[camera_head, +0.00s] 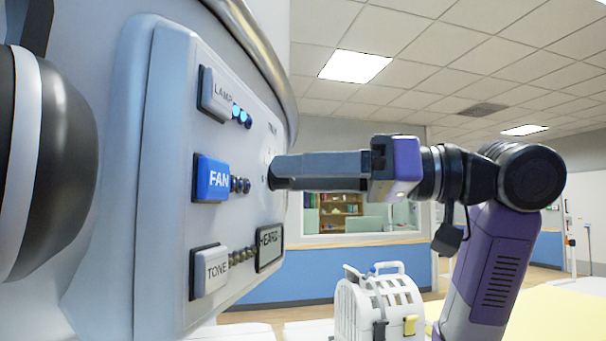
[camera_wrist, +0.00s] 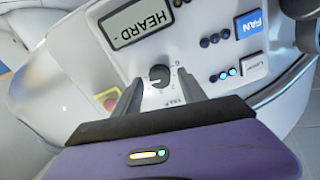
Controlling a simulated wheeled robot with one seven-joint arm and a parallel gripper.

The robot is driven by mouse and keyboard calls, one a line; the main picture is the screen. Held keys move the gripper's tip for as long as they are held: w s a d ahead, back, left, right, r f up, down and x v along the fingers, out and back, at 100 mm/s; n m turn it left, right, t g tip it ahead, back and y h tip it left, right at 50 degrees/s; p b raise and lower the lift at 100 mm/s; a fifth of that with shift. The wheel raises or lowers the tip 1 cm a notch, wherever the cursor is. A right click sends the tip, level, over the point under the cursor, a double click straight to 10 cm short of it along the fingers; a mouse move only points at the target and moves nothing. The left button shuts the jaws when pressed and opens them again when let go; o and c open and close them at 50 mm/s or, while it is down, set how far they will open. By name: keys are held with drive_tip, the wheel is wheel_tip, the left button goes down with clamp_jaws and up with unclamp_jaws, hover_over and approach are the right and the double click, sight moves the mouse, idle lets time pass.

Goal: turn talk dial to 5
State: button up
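The talk dial (camera_wrist: 159,75) is a small dark round knob with a light pointer mark on the pale panel. Printed marks surround it, too small to read surely, so I cannot tell its setting. My gripper (camera_wrist: 159,84) is open, one finger on each side of the dial and apart from each other. I cannot tell whether either fingertip touches the knob. In the head view my gripper (camera_head: 271,172) reaches the panel from the right, and its fingertips hide the dial.
The panel (camera_head: 160,150) also carries a LAMP button (camera_head: 214,93), a blue FAN button (camera_head: 212,178), a TONE button (camera_head: 210,271) and a HEARD display (camera_head: 269,247), close around my gripper. A red button on yellow (camera_wrist: 108,99) lies left in the wrist view. A white carrier (camera_head: 378,305) stands below my arm.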

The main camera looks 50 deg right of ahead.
drive_tip(key=shift+r, duration=0.1)
wheel_tip(320, 180, up, 20)
drive_tip(key=shift+p, duration=0.3)
idle(0.5)
drive_tip(key=shift+d, duration=0.1)
idle(0.5)
